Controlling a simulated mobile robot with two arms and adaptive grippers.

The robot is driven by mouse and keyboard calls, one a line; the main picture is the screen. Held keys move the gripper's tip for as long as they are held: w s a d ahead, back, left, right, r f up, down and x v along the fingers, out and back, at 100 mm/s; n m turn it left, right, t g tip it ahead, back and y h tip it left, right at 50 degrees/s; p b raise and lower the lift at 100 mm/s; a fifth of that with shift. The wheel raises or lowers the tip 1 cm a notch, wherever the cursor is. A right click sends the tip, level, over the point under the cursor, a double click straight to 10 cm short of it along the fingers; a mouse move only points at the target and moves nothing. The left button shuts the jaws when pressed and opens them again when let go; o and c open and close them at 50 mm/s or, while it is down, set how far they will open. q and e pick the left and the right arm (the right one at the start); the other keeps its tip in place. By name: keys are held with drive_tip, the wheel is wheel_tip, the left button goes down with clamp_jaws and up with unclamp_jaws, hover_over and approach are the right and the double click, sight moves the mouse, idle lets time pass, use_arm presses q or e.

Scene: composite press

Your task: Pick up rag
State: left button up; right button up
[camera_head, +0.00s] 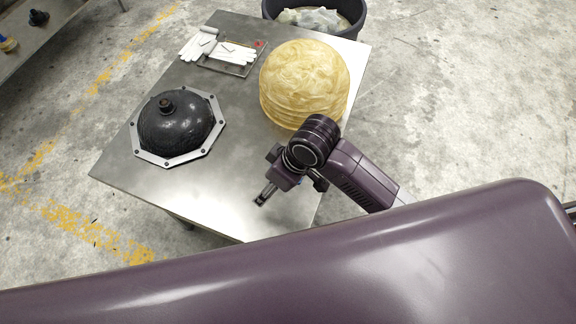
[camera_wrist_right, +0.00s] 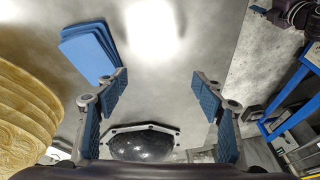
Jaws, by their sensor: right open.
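A blue folded rag (camera_wrist_right: 90,50), stacked in layers, lies on the metal table (camera_wrist_right: 180,95) in the right wrist view, beyond the left finger and left of the middle. It cannot be made out in the head view, where my right arm covers that part of the table. My right gripper (camera_head: 291,190) is over the table's near right part, and it also shows in the right wrist view (camera_wrist_right: 160,85). Its blue-padded fingers are spread apart with nothing between them. The left fingertip appears close to the rag's lower edge in the picture; contact cannot be told. My left gripper is not in view.
A tall yellowish ribbed stack (camera_head: 304,83) stands beside my right gripper. A black dome on an octagonal plate (camera_head: 176,127) is at the left. White gloves (camera_head: 231,53) and a tray (camera_head: 240,68) lie at the back. A bin (camera_head: 315,15) stands behind the table.

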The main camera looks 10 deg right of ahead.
drive_tip(key=w, duration=0.1)
drive_tip(key=w+d+n+h, duration=0.1)
drive_tip(key=w+r+n+g, duration=0.1)
drive_tip(key=shift+w+d+h, duration=0.15)
drive_tip(key=shift+w+h, duration=0.1)
drive_tip(key=shift+h, duration=0.15)
drive_tip(key=w+d, duration=0.1)
drive_tip(key=w+d+r+h, duration=0.1)
drive_tip(key=d, duration=0.1)
drive_tip(key=w+d+n+g+h, duration=0.1)
drive_tip(key=d, duration=0.1)
drive_tip(key=shift+w+r, duration=0.15)
drive_tip(key=shift+r, duration=0.05)
drive_tip(key=shift+d+f, duration=0.15)
drive_tip(key=shift+f, duration=0.15)
drive_tip(key=f, duration=0.4)
drive_tip(key=f+p, duration=0.1)
drive_tip(key=f, duration=0.2)
drive_tip(key=shift+w+a, duration=0.15)
drive_tip(key=shift+a, duration=0.15)
drive_tip(key=shift+c, duration=0.2)
drive_tip(key=c, duration=1.2)
drive_tip(key=shift+r, duration=0.1)
